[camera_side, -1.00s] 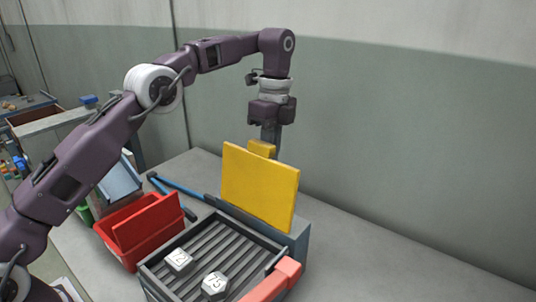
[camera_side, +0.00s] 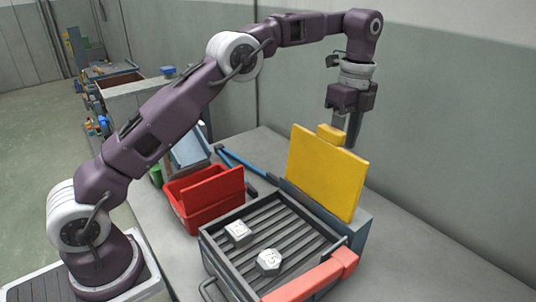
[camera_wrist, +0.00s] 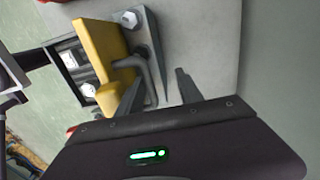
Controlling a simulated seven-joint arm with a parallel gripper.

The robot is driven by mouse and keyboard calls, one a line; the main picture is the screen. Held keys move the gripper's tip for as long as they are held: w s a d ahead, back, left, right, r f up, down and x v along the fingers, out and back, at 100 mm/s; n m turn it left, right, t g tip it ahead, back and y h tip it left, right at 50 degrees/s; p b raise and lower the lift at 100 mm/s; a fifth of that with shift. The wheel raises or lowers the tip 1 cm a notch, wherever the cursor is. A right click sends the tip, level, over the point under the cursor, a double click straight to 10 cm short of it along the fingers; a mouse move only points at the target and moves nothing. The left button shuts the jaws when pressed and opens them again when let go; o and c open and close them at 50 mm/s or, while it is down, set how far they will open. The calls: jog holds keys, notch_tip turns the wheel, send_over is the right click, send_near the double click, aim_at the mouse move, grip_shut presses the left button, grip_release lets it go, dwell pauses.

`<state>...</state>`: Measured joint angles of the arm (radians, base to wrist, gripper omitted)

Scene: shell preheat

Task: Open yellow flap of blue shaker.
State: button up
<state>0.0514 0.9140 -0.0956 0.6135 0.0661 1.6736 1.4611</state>
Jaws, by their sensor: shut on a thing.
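The yellow flap (camera_side: 326,172) stands nearly upright at the back edge of the blue-grey shaker (camera_side: 356,238), with a small yellow tab (camera_side: 330,133) on its top edge. My gripper (camera_side: 348,130) points down at this tab, its fingers partly hidden behind it. In the wrist view the flap (camera_wrist: 97,50) is seen edge-on at upper left, and the tab lies against the left finger. My gripper (camera_wrist: 160,85) is shut on the flap, though the contact itself is not clearly seen. A bent grey piece shows beyond the fingers.
A red bin (camera_side: 205,213) and a blue-handled tool (camera_side: 240,165) lie left. The table right of the shaker is clear.

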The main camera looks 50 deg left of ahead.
aim_at(329, 141)
jog(key=s, duration=0.2)
jog(key=s+r, duration=0.1)
jog(key=s, duration=0.1)
jog(key=shift+s+r, duration=0.2)
jog(key=shift+s, duration=0.2)
jog(key=s+f+t, duration=0.1)
jog(key=s+f, duration=0.2)
jog(key=s, duration=0.5)
jog(key=s+f+t, duration=0.2)
jog(key=s+f, duration=0.2)
jog(key=s, duration=0.4)
notch_tip(329, 141, up, 10)
jog(key=m+t, duration=0.6)
jog(key=m, duration=1.1)
jog(key=w+f+m, duration=0.1)
jog(key=w+f, duration=0.3)
jog(key=f, duration=0.1)
jog(key=s+r, duration=0.6)
jog(key=s, duration=0.4)
jog(key=shift+s+d, duration=0.2)
jog(key=shift+d, duration=0.05)
